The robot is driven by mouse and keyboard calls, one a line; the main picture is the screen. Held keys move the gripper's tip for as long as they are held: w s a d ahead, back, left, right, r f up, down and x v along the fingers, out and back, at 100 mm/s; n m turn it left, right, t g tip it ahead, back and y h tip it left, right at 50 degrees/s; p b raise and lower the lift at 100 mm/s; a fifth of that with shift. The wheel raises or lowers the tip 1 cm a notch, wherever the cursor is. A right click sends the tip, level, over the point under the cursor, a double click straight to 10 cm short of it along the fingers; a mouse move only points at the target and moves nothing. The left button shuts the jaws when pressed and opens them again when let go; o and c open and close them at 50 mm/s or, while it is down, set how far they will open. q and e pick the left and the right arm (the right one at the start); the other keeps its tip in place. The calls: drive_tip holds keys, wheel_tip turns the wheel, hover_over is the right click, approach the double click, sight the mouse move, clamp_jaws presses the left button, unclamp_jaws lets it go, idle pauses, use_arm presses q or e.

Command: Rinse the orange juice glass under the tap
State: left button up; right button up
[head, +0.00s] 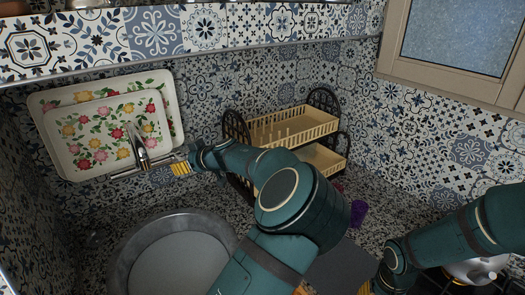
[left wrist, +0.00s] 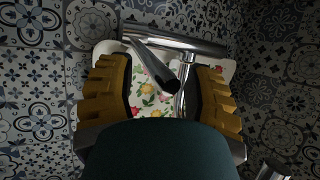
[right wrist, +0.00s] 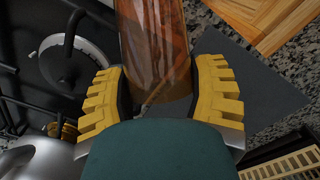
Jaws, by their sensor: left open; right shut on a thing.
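The silver tap (head: 140,150) stands at the back of the round metal sink (head: 122,262); no water shows coming from it. In the left wrist view the tap (left wrist: 152,62) lies between the spread yellow fingers of my left gripper (left wrist: 160,70), which is open and empty. My left gripper (head: 182,168) is just right of the tap in the head view. My right gripper (right wrist: 158,68) is shut on the orange juice glass (right wrist: 153,35), a clear tumbler with a brownish-orange look. The glass is hidden in the head view, and only yellow finger parts show at the bottom edge.
Floral trays (head: 60,110) lean on the tiled wall behind the tap. A beige two-tier dish rack (head: 290,125) stands right of the sink. A purple item (head: 357,212), a dark mat (head: 340,270) and a stove with a pot (head: 472,270) lie to the right.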

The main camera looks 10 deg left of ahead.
sight(181, 159)
use_arm(q)
drive_tip(key=shift+w+a+f, duration=0.15)
drive_tip(key=shift+a+f, duration=0.1)
drive_tip(key=shift+a, duration=0.35)
drive_tip(key=c, duration=0.8)
drive_tip(key=shift+c, duration=0.2)
drive_tip(key=shift+r, duration=0.1)
drive_tip(key=shift+w+a+r, duration=0.25)
drive_tip(key=shift+a+r, duration=0.05)
drive_tip(key=shift+r, duration=0.3)
drive_tip(key=shift+w+a+r, duration=0.2)
drive_tip(key=shift+a+r, duration=0.1)
drive_tip(key=shift+r, duration=0.3)
drive_tip(key=o, duration=0.4)
drive_tip(key=shift+r, duration=0.1)
drive_tip(key=o, duration=0.4)
drive_tip(key=shift+a, duration=0.1)
drive_tip(key=shift+o, duration=0.2)
